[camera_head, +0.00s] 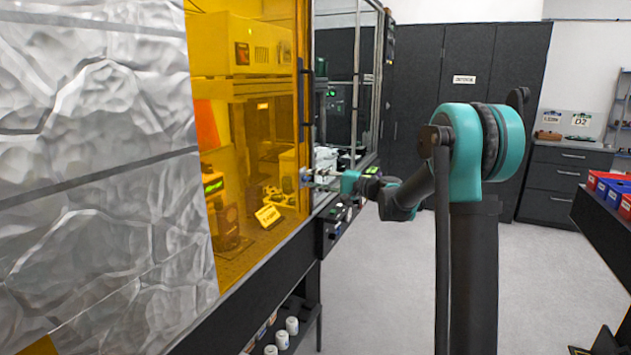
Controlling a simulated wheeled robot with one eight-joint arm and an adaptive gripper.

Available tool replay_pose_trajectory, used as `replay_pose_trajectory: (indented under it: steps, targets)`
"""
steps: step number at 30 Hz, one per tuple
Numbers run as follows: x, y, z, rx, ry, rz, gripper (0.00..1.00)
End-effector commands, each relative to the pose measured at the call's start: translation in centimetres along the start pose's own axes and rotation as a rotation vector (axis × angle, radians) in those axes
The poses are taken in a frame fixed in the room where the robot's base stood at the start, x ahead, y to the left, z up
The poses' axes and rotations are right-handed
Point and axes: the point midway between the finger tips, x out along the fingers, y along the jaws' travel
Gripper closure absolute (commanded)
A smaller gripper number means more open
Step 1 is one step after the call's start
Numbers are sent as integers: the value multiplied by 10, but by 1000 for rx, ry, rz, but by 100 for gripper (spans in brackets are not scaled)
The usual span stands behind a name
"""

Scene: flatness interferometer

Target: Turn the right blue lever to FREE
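My arm reaches left to the front of the interferometer cabinet, through the opening beside the amber panel. My gripper (320,178) is small in the picture, with its fingers pointing left into the cabinet. A small bluish-white part (304,175) shows at its fingertips. I cannot tell whether this is the right blue lever, or whether the fingers touch it. No FREE marking can be read. The finger gap is too small to make out.
The amber panel (285,215) covers the cabinet's left part and has a dark upright handle (301,95). A control box (334,230) sits on the front edge below my gripper. A tilted yellow sign (268,215) stands inside. Grey floor (390,280) is clear to the right.

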Motion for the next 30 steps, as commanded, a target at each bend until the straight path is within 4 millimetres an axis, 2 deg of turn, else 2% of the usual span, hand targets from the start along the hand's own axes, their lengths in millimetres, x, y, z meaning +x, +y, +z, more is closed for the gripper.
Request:
replay_pose_trajectory:
  steps: [4,7,15,21,25,30]
  targets:
    - [-5,0,0,0,0,0,72]
    - [-17,0,0,0,2,0,72]
    - [-72,0,-1,0,3,0,72]
    - [-105,0,0,0,2,0,72]
    - [-116,0,0,0,2,0,72]
    - [-120,0,0,0,0,0,72]
